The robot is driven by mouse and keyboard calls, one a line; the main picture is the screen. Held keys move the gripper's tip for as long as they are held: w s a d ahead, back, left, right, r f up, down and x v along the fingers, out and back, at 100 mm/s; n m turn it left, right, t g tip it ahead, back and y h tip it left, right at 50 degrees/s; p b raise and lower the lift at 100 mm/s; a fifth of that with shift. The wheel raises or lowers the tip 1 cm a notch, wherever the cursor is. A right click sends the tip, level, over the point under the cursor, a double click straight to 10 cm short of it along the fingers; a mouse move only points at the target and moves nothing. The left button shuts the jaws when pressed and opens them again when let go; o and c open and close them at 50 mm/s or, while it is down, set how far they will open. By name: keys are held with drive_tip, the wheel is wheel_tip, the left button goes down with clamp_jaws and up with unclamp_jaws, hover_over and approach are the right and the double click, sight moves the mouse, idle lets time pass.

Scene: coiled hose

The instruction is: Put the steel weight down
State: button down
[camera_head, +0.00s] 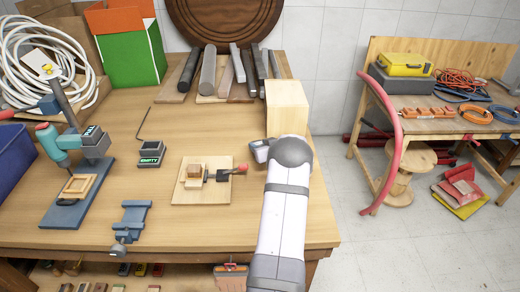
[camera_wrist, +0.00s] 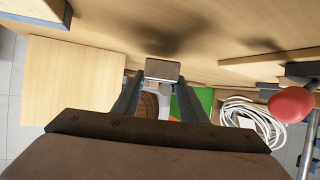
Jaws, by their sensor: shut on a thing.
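The steel weight is a small grey block (camera_wrist: 162,70) in the wrist view, held between the fingertips of my gripper (camera_wrist: 160,82). The fingers are shut on it. A dark shadow lies on the wooden surface beyond it, and I cannot tell how large the gap is. In the head view my gripper (camera_head: 259,150) is over the right part of the workbench (camera_head: 225,233), in front of the pale wooden block (camera_head: 287,104). My wrist hides most of it there, and I cannot make out the weight.
A clamp on a small board (camera_head: 203,180) lies left of my gripper. A dark box marked EMPTY (camera_head: 150,153) and a blue vise (camera_head: 130,220) are farther left. Metal bars (camera_head: 208,72) lie at the back. A coiled white hose (camera_head: 35,55) is at the far left.

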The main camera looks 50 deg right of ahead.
drive_tip(key=shift+w+d+f, duration=0.1)
drive_tip(key=shift+f, duration=0.8)
drive_tip(key=shift+f, duration=0.15)
drive_tip(key=c, duration=1.1)
unclamp_jaws()
drive_tip(key=shift+f, duration=0.1)
drive_tip(key=shift+b+v, duration=1.2)
drive_tip(key=shift+v, duration=4.95)
